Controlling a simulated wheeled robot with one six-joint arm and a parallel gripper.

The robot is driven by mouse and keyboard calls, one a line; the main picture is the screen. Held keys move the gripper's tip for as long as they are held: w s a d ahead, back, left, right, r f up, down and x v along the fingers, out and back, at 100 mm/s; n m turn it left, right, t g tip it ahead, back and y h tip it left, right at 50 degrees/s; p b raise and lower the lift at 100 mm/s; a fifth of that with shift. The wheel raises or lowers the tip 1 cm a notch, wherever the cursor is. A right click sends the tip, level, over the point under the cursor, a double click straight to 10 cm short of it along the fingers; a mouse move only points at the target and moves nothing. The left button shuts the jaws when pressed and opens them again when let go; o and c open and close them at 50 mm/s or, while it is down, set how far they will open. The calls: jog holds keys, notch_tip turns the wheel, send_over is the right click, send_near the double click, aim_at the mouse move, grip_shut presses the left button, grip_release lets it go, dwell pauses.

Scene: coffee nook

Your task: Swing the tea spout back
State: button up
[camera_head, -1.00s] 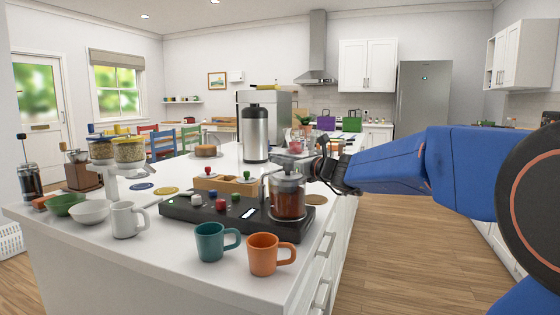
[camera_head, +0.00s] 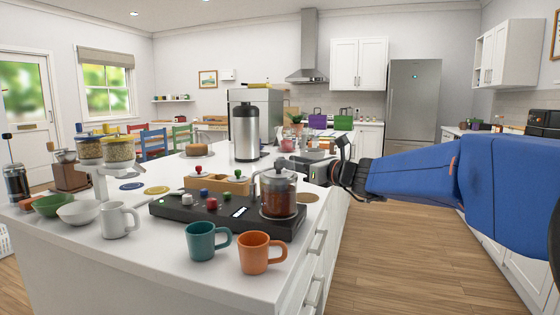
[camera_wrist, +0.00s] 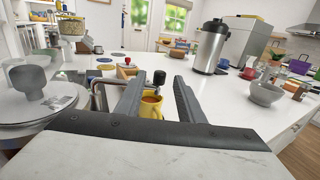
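A glass tea jar (camera_head: 278,194) with a grey lid stands on the right end of the black brewing base (camera_head: 180,218). A thin grey curved tube (camera_head: 257,172), which looks like the spout, rises at the jar's left side. In the wrist view, a curved metal tube (camera_wrist: 98,92) shows left of the fingers, and a black knob (camera_wrist: 159,77) and a yellow mug (camera_wrist: 151,108) show between them. The lidded jar (camera_wrist: 35,82) fills the left side there. My gripper (camera_wrist: 158,95) is open and empty. In the head view, my gripper (camera_head: 335,170) is right of the jar, apart from it.
A teal mug (camera_head: 206,241) and an orange mug (camera_head: 260,253) stand in front of the base. A white mug (camera_head: 119,220) and bowls are at the left. A steel flask (camera_head: 244,132) stands behind.

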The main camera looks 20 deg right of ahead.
jog(key=v, duration=0.9)
jog(key=shift+c, duration=0.7)
jog(key=c, duration=0.5)
jog(key=shift+w+r+n+y, duration=0.15)
jog(key=shift+w+n+y, duration=0.15)
jog(key=shift+w+n, duration=0.15)
grip_shut()
jog(key=w+d+n+g+y, duration=0.35)
jog(key=w+n+g, duration=0.4)
jog(key=n, duration=0.65)
jog(key=w+d+n+g+y, duration=0.2)
jog(key=w+n+g+y, duration=0.5)
jog(key=n, duration=0.7)
jog(key=s+a+t+h, duration=0.1)
jog(key=a, duration=0.8)
jog(key=shift+s+h, duration=0.25)
jog(key=shift+h, duration=0.1)
